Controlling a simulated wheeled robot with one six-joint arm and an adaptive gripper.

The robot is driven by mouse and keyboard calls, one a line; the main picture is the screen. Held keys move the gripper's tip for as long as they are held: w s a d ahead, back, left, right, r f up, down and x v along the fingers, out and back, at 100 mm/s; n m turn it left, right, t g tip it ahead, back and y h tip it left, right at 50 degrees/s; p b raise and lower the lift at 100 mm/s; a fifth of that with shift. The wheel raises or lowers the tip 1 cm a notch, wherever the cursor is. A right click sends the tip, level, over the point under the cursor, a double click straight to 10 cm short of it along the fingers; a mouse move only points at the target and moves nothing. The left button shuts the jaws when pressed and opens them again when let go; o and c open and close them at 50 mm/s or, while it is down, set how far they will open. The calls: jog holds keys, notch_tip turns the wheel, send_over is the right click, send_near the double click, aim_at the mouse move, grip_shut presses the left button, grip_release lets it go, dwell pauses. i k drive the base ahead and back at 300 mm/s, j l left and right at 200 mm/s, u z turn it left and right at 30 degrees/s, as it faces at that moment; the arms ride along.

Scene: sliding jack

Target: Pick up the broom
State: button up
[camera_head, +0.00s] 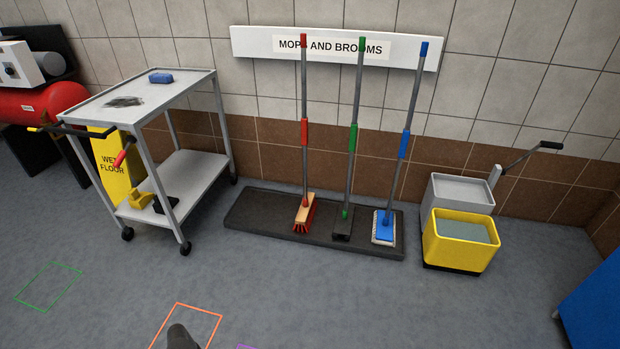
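The broom (304,172) stands upright on a dark low tray (265,215) against the wall. It has a grey pole with a red tip and red grip, and a wooden head (303,212) with red bristles. It is the leftmost of three long-handled tools there. My gripper does not show. Only a dark grey rounded shape shows at the bottom edge, and I cannot tell what it is.
Right of the broom stand a green-gripped tool (353,140) with a dark head and a blue-gripped mop (404,145). A grey cart (188,165) stands left, a yellow mop bucket (459,249) right. A blue object (595,305) is at the right edge. Floor before the tray is clear.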

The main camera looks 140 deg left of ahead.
aim_at(305, 215)
jog(key=u, duration=4.45)
jog(key=i+l, duration=0.2)
jog(key=i, duration=0.55)
jog(key=i+l+z, duration=0.1)
jog(key=i, duration=0.65)
jog(key=i+l+z, duration=0.1)
jog(key=i+l, duration=0.15)
jog(key=i, duration=0.5)
